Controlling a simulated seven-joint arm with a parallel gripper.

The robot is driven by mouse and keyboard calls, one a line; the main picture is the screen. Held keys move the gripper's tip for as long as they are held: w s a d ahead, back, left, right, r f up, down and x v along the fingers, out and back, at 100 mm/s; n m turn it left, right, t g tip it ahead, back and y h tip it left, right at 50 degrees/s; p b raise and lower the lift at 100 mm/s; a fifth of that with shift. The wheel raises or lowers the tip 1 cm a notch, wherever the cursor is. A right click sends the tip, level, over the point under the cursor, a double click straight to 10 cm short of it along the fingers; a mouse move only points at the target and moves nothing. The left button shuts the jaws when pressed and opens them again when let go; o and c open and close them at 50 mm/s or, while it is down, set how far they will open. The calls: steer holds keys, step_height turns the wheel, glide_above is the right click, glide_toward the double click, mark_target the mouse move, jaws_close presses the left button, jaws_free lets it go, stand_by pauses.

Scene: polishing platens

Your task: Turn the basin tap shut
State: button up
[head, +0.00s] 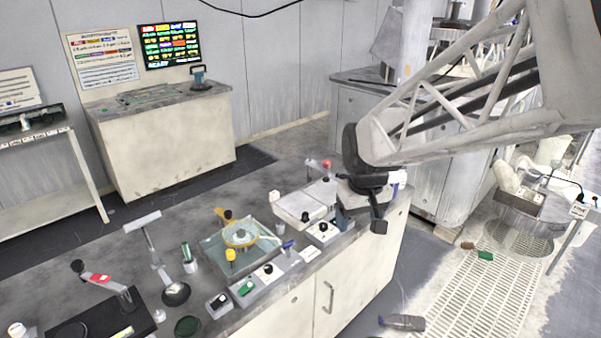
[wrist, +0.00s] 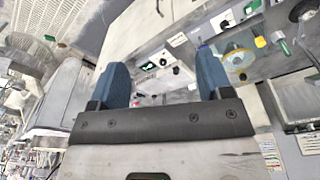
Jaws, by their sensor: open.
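A shallow glassy basin (head: 215,255) sits on the grey bench, with a yellow round wheel (head: 240,235) over it. A yellow lever with a dark knob (head: 225,214) stands at its back edge, and a yellow knob (head: 230,256) at its front. I cannot tell which of these is the tap. The wheel also shows at the upper right of the wrist view (wrist: 239,59). My gripper (head: 378,222) is to the right of the basin, by the bench's right end, apart from it. In the wrist view its two blue fingers (wrist: 161,72) are spread, with nothing held between them.
White boxes (head: 300,208) and a small switch box (head: 322,232) stand between basin and gripper. A T-handled tool (head: 142,221), a dark dish (head: 175,293) and a red-marked lever (head: 100,279) are on the left. A bottle (head: 402,323) lies on the floor.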

steer(key=w+a+f+n, duration=0.2)
steer(key=w+a+f, duration=0.45)
steer(key=w, duration=0.35)
steer(key=n+g, duration=0.1)
steer(key=n, duration=0.1)
glide_above(288, 243)
step_height(288, 243, down, 11)
steer(key=shift+d+f, duration=0.15)
steer(key=shift+w+f, duration=0.1)
steer(key=shift+f, duration=0.1)
steer(key=shift+f, duration=0.1)
steer(key=shift+f, duration=3.75)
steer(key=shift+c, duration=0.3)
steer(key=c, duration=0.9)
steer(key=shift+o, duration=0.2)
